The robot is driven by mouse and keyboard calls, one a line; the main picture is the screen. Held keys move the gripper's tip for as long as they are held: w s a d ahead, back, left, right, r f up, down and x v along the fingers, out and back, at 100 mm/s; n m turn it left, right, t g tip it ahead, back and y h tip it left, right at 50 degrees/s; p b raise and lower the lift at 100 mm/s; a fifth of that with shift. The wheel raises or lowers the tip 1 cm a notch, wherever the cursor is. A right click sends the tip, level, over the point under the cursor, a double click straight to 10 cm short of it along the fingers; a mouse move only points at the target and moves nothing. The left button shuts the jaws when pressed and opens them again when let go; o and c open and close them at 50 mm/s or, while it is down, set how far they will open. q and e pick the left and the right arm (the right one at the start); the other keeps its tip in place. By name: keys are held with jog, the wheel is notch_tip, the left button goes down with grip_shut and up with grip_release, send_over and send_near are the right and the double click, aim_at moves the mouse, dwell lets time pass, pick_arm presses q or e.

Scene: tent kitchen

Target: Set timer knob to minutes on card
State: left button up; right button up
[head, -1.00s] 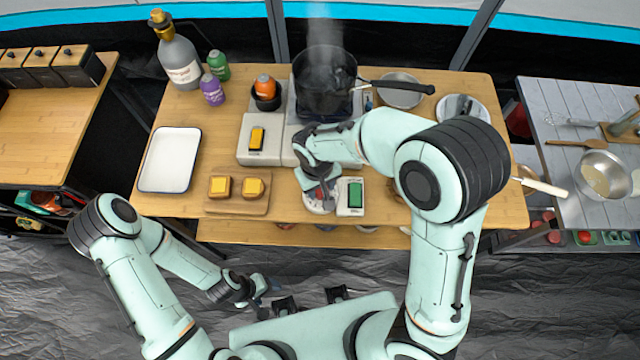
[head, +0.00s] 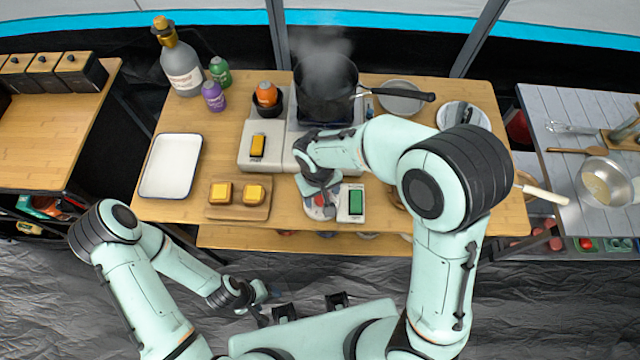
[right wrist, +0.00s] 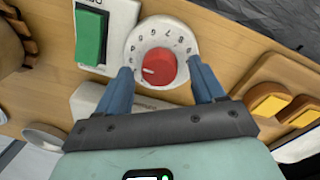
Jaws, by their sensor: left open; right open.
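The timer is a white round dial with numbers and a red knob (right wrist: 159,67), seen in the right wrist view. In the head view the timer dial (head: 318,211) is mostly hidden under my right gripper (head: 322,190). The right gripper's blue fingers (right wrist: 168,84) are open, one on each side of the red knob; I cannot tell whether they touch it. My left gripper (head: 262,302) is open and empty, low in front of the table.
A wooden board with two yellow-topped blocks (head: 240,210) lies left of the timer. A white tray (head: 170,167) is at the far left. A steaming dark pot (head: 325,92) stands on the burner behind. A pan (head: 400,98) stands right of it.

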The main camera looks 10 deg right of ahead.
aim_at(318, 197)
pick_arm(q)
jog(key=shift+w+r+p, duration=0.65)
jog(key=shift+r+p, duration=0.05)
jog(key=shift+r, duration=0.2)
pick_arm(e)
notch_tip(318, 197, up, 13)
jog(key=shift+a, duration=0.4)
jog(key=shift+r, duration=0.1)
jog(key=shift+n, duration=0.7)
jog(key=f+b, duration=0.3)
jog(key=f, duration=0.1)
jog(key=f+b, duration=0.3)
jog(key=f, duration=0.2)
jog(key=f+b, duration=0.4)
jog(key=shift+d+f, duration=0.25)
jog(key=shift+d, duration=0.15)
pick_arm(q)
jog(key=s+f, duration=0.5)
jog(key=f, duration=0.6)
jog(key=shift+g, duration=0.3)
jog(key=shift+f, duration=0.1)
pick_arm(e)
jog(key=c, duration=1)
